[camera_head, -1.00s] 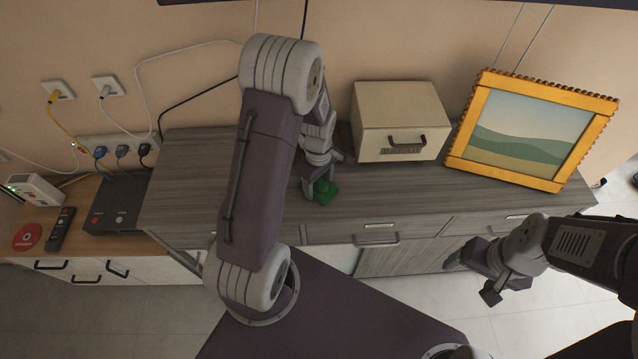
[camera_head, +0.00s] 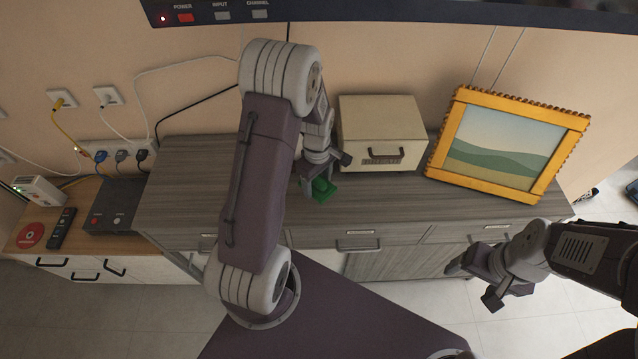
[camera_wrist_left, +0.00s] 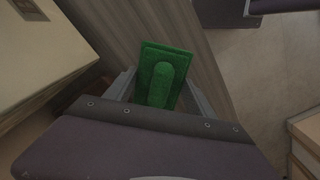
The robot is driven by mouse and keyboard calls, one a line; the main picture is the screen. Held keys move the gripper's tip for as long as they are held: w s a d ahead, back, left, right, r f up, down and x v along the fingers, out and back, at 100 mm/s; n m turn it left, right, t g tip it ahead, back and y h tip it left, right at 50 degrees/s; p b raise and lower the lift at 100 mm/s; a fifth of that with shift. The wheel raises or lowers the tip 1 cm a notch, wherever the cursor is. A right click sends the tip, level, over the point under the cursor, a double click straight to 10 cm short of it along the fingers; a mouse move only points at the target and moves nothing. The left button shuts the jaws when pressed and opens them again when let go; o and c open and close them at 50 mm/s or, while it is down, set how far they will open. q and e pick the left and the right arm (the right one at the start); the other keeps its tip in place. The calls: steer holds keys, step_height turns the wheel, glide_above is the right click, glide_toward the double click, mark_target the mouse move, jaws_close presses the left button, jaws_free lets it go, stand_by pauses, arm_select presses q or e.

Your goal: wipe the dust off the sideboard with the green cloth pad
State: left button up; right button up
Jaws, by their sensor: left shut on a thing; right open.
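The green cloth pad (camera_head: 322,191) is in my left gripper (camera_head: 325,178), over the front part of the sideboard's top. In the left wrist view the pad (camera_wrist_left: 162,75) shows its upper side with a raised grip between the two fingers. I cannot tell whether the pad touches the wood. The sideboard (camera_head: 385,205) has a grey wood-grain top; my left arm hides part of it. No dust can be made out on the visible top. My right gripper (camera_head: 472,281) is open and empty, in front of the sideboard on the right.
A cream box (camera_head: 380,125) with a dark handle stands at the back of the top, close to my left gripper. A yellow-framed picture (camera_head: 508,145) leans at the right. A lower cabinet on the left bears a dark router box (camera_head: 112,207), a remote (camera_head: 61,228) and a red disc (camera_head: 30,235).

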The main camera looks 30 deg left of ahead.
mark_target(318, 179)
arm_select(q)
step_height(318, 179, up, 2)
steer(key=shift+w+d+r+p, duration=0.1)
steer(key=shift+w+d+p, duration=0.05)
steer(key=shift+p, duration=0.5)
steer(key=shift+r+p, duration=0.65)
steer(key=shift+f, duration=0.1)
